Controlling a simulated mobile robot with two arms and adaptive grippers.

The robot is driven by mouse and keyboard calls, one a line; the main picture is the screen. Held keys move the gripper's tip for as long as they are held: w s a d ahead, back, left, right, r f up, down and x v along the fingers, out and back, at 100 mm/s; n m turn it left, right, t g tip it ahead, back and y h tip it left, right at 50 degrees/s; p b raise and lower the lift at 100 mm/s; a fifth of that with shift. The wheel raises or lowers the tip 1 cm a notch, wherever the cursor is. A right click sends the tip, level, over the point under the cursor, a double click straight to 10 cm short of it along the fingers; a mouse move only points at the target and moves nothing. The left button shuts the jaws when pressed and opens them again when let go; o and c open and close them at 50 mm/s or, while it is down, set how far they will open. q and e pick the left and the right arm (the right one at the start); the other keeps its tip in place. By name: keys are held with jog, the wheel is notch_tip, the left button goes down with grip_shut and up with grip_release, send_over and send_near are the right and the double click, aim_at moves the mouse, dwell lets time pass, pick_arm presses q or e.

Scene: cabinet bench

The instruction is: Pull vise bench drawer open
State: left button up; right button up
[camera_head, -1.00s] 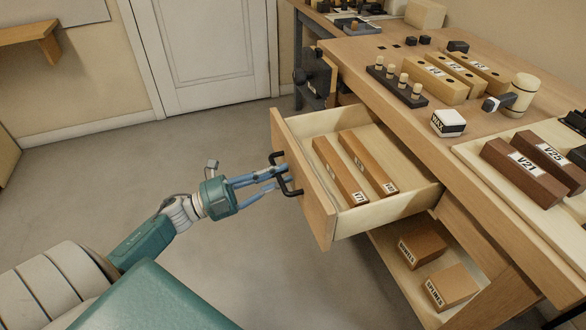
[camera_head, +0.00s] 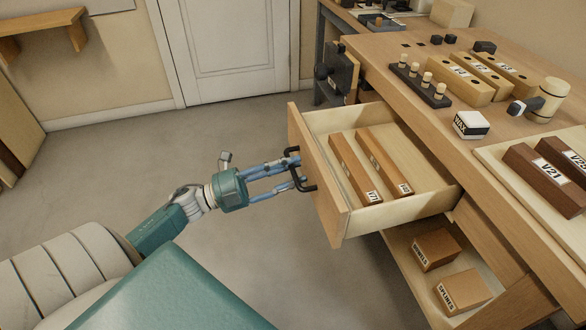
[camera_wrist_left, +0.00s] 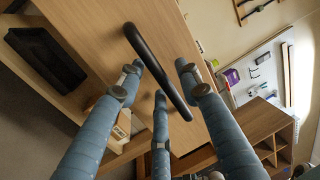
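The vise bench drawer (camera_head: 319,180) is pulled well out, its inside in plain sight in the head view. Its dark bar handle (camera_head: 307,186) is on the front panel. My left gripper (camera_head: 296,172) is at the handle. In the wrist view the handle bar (camera_wrist_left: 160,68) runs between the spread fingers (camera_wrist_left: 160,82), with gaps between the fingertips and the bar. I see no firm hold on it. The vise (camera_head: 337,72) is on the bench end, above and behind the drawer. My right gripper is not in view.
Two labelled wooden blocks (camera_head: 354,168) lie in the drawer. The bench top (camera_head: 405,62) holds blocks, a peg rack, a mallet and a wax box. Boxes (camera_head: 437,249) stand on the lower shelf. The floor (camera_head: 110,165) left of the drawer is clear.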

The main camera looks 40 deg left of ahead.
pick_arm(q)
jog(key=v, duration=1.1)
jog(key=shift+s, duration=0.2)
jog(key=shift+a, duration=0.15)
